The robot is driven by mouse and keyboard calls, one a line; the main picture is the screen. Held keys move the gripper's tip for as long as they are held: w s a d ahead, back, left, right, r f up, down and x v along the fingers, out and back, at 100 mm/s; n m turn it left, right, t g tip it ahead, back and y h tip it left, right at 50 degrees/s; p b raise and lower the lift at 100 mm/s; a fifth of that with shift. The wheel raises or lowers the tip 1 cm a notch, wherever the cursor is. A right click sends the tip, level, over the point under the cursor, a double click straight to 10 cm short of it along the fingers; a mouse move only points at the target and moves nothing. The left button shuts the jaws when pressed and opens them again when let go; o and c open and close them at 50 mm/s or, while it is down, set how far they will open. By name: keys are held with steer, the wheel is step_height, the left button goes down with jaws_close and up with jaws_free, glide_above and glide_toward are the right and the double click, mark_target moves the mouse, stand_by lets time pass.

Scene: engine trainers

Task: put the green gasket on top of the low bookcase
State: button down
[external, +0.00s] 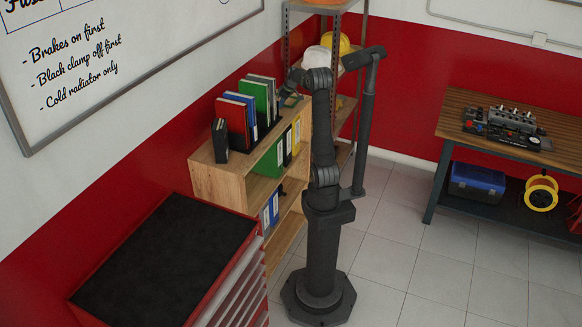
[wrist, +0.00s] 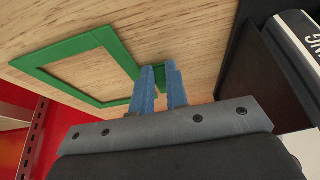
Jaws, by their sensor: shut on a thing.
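The green gasket (wrist: 62,47) is a flat rectangular frame with an open middle. In the wrist view it lies flat against or just over the pale wood top (wrist: 190,30) of the low bookcase; I cannot tell whether it fully touches. My gripper (wrist: 161,70) has blue fingers shut on the gasket's near right end. In the external view the low bookcase (external: 222,184) stands against the red and white wall, and my gripper (external: 291,94) is at the far end of its top. The gasket is small and partly hidden there.
Binders and books (external: 262,100) stand on the bookcase top, and a dark binder (wrist: 262,70) is close right of my gripper. A metal shelf rack (external: 345,110) with helmets stands beyond. A red tool cabinet (external: 160,262) is in front.

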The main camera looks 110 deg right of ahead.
steer(key=shift+f, duration=0.1)
steer(key=c, duration=1.4)
jaws_free()
steer(key=v, duration=1.2)
